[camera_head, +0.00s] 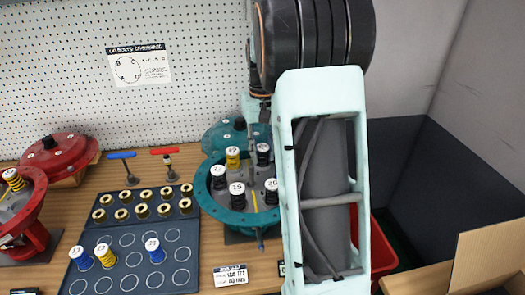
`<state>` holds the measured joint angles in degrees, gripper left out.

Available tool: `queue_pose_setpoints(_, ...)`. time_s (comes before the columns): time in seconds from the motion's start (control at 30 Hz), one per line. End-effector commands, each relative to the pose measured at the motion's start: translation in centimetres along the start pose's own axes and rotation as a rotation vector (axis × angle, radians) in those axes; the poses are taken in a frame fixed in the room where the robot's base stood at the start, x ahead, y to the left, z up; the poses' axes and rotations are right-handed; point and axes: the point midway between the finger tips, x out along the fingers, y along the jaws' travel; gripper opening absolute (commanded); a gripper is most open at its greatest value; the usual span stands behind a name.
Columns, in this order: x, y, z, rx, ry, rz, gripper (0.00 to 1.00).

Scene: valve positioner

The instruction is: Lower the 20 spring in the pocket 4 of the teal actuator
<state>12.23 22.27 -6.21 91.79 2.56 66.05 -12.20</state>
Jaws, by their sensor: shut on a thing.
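The teal actuator (208,203) stands open on the bench in the head view, with several springs upright in it. A dark spring whose small label looks like 20 (271,190) is at the front right, upright. My gripper (264,172) is over the actuator and shut on a spring, apparently this one. My arm hides most of the gripper and the actuator's right side. I cannot make out the pocket numbers or whether this spring touches the floor of a pocket.
A dark tray (117,281) at the left holds a yellow spring and two blue springs, with brass-coloured cups behind. Two T-handled tools (165,160) stand behind the tray. A red bin (383,250) is at the right.

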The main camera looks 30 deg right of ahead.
Motion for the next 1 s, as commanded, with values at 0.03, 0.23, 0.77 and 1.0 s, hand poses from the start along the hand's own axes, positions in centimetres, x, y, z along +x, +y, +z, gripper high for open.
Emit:
queue_pose_setpoints(0.03, 0.2, 0.0, 0.0, 0.000, 0.000, 0.000, 0.00)
queue_pose_setpoints(0.23, 0.2, 0.0, 0.0, 0.000, 0.000, 0.000, 0.00)
queue_pose_setpoints(0.77, 0.1, 0.1, 0.0, 0.000, 0.001, 0.001, 0.45)
queue_pose_setpoints(1.0, -2.4, 0.1, -0.1, 0.000, 0.004, 0.001, 0.45)
